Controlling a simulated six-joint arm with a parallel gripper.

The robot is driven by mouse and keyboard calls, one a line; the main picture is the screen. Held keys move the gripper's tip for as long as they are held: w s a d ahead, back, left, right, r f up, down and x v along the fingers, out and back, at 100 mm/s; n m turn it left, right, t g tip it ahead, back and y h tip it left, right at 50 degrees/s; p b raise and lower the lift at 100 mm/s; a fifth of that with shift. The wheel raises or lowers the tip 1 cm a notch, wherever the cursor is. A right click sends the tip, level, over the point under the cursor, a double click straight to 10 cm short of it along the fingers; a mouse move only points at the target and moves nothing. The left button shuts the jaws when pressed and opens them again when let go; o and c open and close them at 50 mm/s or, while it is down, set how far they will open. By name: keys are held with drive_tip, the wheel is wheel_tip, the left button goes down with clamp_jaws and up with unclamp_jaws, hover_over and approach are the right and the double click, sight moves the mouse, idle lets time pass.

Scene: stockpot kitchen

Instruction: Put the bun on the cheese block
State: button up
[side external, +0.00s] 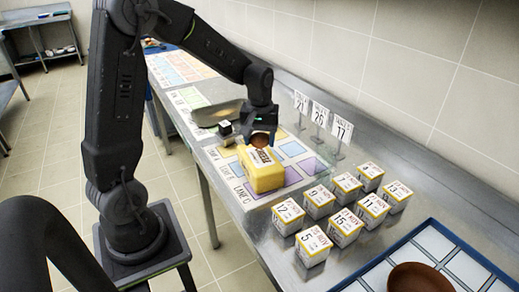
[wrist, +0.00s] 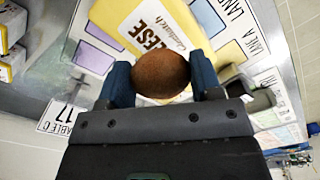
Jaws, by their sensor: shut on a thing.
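The bun (side external: 260,140) is small, round and brown, and it sits between the fingers of my gripper (side external: 261,132). In the wrist view the bun (wrist: 161,72) fills the gap between the two blue-grey fingers, so my gripper is shut on it. The cheese block (side external: 264,172) is yellow with a white label and lies on the lane mat. The bun is at or just above the far end of the block; I cannot tell whether they touch. In the wrist view the cheese block (wrist: 135,20) lies beyond the bun, which hides part of it.
Several white-and-yellow numbered boxes (side external: 312,243) stand right of the block. Number signs (side external: 319,115) stand behind. A small dark-and-white cube (side external: 225,132) and a greenish tray (side external: 216,114) are to the left. A blue-rimmed tray (side external: 435,222) with a brown round thing (side external: 420,279) is front right.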

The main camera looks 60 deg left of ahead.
sight(260, 157)
drive_tip(key=shift+f, duration=1.9)
drive_tip(key=shift+f, duration=0.15)
drive_tip(key=o, duration=0.9)
